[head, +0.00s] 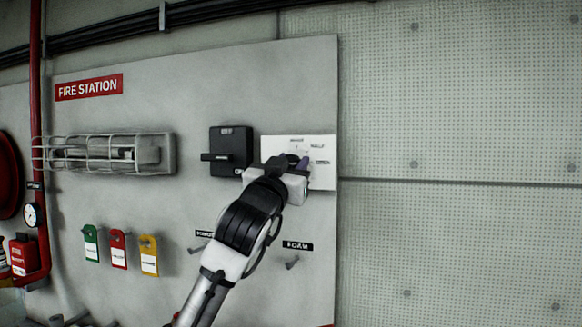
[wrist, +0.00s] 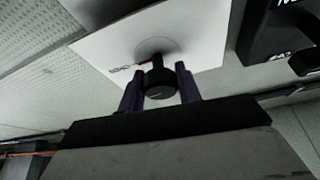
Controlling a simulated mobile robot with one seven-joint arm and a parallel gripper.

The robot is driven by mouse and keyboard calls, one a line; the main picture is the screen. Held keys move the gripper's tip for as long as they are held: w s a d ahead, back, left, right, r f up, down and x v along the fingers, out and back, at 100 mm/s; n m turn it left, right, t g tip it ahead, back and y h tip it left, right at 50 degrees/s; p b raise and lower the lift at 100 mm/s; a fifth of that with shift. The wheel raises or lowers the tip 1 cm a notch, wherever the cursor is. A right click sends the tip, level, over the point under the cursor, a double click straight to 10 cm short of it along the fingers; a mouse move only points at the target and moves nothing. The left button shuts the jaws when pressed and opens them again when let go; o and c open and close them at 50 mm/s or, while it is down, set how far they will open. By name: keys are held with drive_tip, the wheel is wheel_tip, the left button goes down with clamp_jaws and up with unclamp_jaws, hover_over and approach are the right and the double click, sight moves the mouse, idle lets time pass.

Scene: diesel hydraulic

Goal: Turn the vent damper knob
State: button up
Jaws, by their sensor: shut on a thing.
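The vent damper knob (wrist: 158,84) is a round black knob on a white plate (head: 322,152) fixed to the grey panel. In the wrist view the knob stands out from the plate (wrist: 205,35), with small marking partly visible beside it. My gripper (wrist: 160,85) has its two dark purple fingers on either side of the knob, shut on it. In the head view my gripper (head: 294,162) is in front of the plate's lower left and hides most of the knob.
A black box with a lever (head: 231,146) is mounted just left of the plate. A wire cage (head: 104,153), coloured tags (head: 119,248) and small hooks (head: 292,262) are on the panel further left and below. The wall right of the panel is clear.

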drive_tip(key=n+y+b, duration=0.1)
drive_tip(key=n, duration=0.2)
drive_tip(key=n+y, duration=0.2)
drive_tip(key=n, duration=0.1)
drive_tip(key=shift+d+f+t+b, duration=0.15)
drive_tip(key=shift+t+b, duration=0.2)
drive_tip(key=shift+t, duration=0.05)
drive_tip(key=n+y, duration=0.1)
drive_tip(key=n, duration=0.2)
drive_tip(key=n+y, duration=0.2)
drive_tip(key=n, duration=0.1)
drive_tip(key=shift+n, duration=0.3)
drive_tip(key=n+y, duration=0.1)
drive_tip(key=n, duration=0.1)
drive_tip(key=n+g+y+p, duration=0.1)
drive_tip(key=n, duration=0.2)
drive_tip(key=shift+r+n+g, duration=0.2)
drive_tip(key=shift+n+g, duration=0.1)
drive_tip(key=shift+n+g+y+p, duration=0.6)
drive_tip(key=shift+n+y+p, duration=0.1)
drive_tip(key=shift+n, duration=1.4)
drive_tip(key=o, duration=1)
drive_tip(key=shift+s, duration=0.1)
